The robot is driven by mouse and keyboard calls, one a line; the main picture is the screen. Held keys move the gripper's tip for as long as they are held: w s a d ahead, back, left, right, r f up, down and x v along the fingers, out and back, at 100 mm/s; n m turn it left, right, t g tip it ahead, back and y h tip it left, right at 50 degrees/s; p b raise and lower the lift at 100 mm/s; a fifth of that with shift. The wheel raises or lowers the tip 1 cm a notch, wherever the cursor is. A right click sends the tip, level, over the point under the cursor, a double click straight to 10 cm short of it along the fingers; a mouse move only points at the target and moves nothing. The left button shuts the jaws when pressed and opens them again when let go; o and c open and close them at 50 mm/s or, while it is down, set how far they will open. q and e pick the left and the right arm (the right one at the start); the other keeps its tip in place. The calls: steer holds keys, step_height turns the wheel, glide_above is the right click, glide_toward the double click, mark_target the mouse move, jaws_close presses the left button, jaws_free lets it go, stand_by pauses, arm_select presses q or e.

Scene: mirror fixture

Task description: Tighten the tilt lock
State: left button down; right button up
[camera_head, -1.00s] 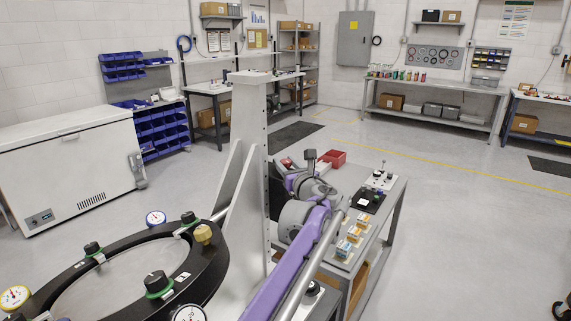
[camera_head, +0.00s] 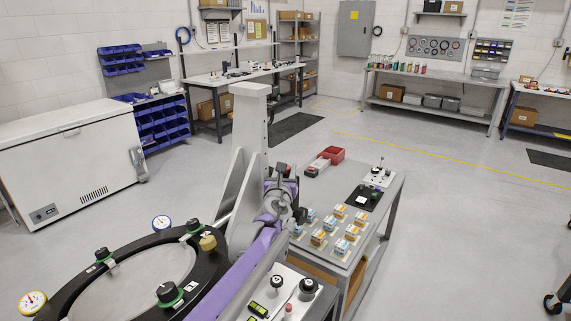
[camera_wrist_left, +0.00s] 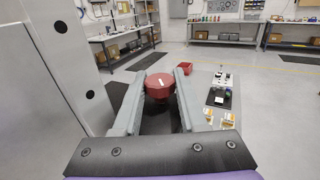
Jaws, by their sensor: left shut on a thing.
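The black mirror ring (camera_head: 205,273) lies at lower left in the head view, with green-collared black knobs, dial gauges and a brass knob (camera_head: 208,243) on it. A tall pale upright (camera_head: 248,130) stands behind it. My left arm reaches along the upright's right side; its gripper (camera_head: 283,175) is partly hidden by the arm's own links. In the left wrist view my left gripper (camera_wrist_left: 158,84) has a faceted dark red knob (camera_wrist_left: 160,88) with a white mark between its fingers, and is shut on it. The upright (camera_wrist_left: 55,65) is just left. My right gripper is not in view.
A grey bench (camera_head: 385,215) to the right holds small orange and blue boxes (camera_head: 318,238), a black pad and a red bin (camera_head: 332,154). A panel with black knobs (camera_head: 307,287) is at the bottom. A white chest freezer (camera_head: 70,160) stands left. The floor beyond is open.

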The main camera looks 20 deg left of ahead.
arm_select(q)
steer(key=shift+r, duration=0.1)
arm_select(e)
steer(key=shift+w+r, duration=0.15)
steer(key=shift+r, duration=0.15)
arm_select(q)
steer(key=shift+c, duration=2.3)
jaws_free()
